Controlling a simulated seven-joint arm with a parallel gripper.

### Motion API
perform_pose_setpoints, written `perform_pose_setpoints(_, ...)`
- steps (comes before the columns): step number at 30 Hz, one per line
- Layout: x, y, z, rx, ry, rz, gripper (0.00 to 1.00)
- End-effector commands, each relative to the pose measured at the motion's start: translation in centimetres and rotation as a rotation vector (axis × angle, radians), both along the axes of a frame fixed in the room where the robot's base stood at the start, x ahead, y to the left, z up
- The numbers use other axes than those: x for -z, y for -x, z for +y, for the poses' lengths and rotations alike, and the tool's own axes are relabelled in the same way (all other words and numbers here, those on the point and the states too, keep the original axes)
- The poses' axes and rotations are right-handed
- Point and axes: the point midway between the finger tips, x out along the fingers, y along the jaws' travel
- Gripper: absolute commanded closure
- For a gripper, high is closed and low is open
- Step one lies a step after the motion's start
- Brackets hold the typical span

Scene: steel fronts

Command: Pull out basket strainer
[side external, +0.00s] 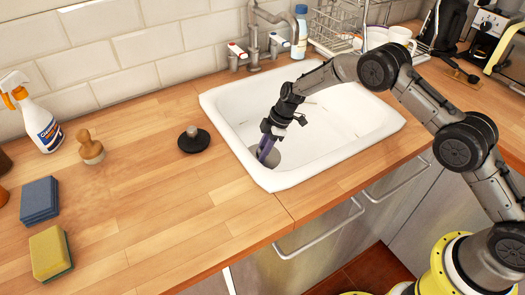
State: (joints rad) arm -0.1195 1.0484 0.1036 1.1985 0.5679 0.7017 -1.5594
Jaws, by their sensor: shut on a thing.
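The white sink (222,108) is set into the wooden counter. My gripper (264,153) reaches down inside it at the left end of the basin. Its fingers are shut at the round grey drain area, where the basket strainer (273,163) shows only in part. The fingers hide the strainer's middle and its grip point. I cannot tell whether the strainer sits in the drain hole or is raised from it.
A tap (254,40) stands behind the sink. A black stopper (194,139) lies on the counter to the left. A dish rack (338,28) with mugs stands at back right. A spray bottle (44,128), brush (91,150) and sponges (50,253) are at left. The middle counter is clear.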

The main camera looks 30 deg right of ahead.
Motion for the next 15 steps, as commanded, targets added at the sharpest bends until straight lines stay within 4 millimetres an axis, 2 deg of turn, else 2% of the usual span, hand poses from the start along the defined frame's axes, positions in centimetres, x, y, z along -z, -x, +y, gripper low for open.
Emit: perform_pose_setpoints(15, -1.01, -0.05, 0.01, 0.001, 0.000, -0.002, 1.00)
